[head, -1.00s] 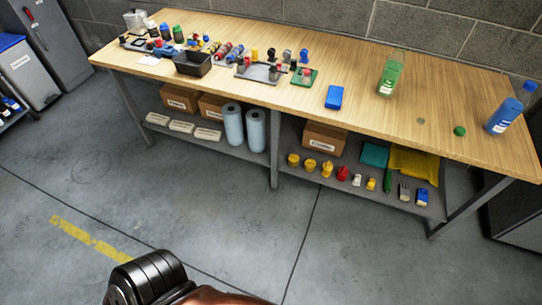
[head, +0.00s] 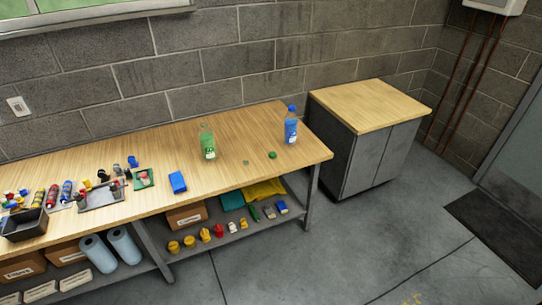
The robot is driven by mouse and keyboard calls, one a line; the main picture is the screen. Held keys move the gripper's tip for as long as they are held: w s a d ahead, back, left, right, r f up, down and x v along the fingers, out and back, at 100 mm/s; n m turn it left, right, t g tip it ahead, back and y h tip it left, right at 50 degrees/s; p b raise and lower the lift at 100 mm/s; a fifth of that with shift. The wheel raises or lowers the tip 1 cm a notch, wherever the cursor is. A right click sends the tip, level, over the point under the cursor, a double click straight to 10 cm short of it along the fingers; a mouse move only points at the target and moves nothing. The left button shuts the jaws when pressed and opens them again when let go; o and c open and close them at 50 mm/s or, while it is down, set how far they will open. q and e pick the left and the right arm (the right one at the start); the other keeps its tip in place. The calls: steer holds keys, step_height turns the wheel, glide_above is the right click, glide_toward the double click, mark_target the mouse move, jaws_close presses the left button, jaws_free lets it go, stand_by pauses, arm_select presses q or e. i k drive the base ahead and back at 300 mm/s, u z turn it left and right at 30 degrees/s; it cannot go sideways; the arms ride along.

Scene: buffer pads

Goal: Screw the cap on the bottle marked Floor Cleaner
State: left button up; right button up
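A clear green bottle (head: 207,142) stands upright on the wooden workbench (head: 235,125), and no cap shows on its top. A green cap (head: 272,155) lies on the bench to its right, apart from it. A blue bottle (head: 291,128) with a blue cap on top stands upright near the bench's right end. The labels on both bottles are too small to read, so I cannot tell which is marked Floor Cleaner. Neither of my grippers is in view.
A small greyish disc (head: 246,162) lies near the green cap. A blue block (head: 177,182) lies left of the green bottle. Tools and a black bin (head: 24,225) crowd the bench's left part. A grey cabinet (head: 366,145) stands right of the bench. The floor in front is clear.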

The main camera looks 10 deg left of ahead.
mark_target(206, 136)
steer(key=u, duration=0.4)
steer(key=i, duration=0.5)
steer(key=u, duration=0.75)
steer(key=i, duration=1.7)
steer(key=z, duration=0.7)
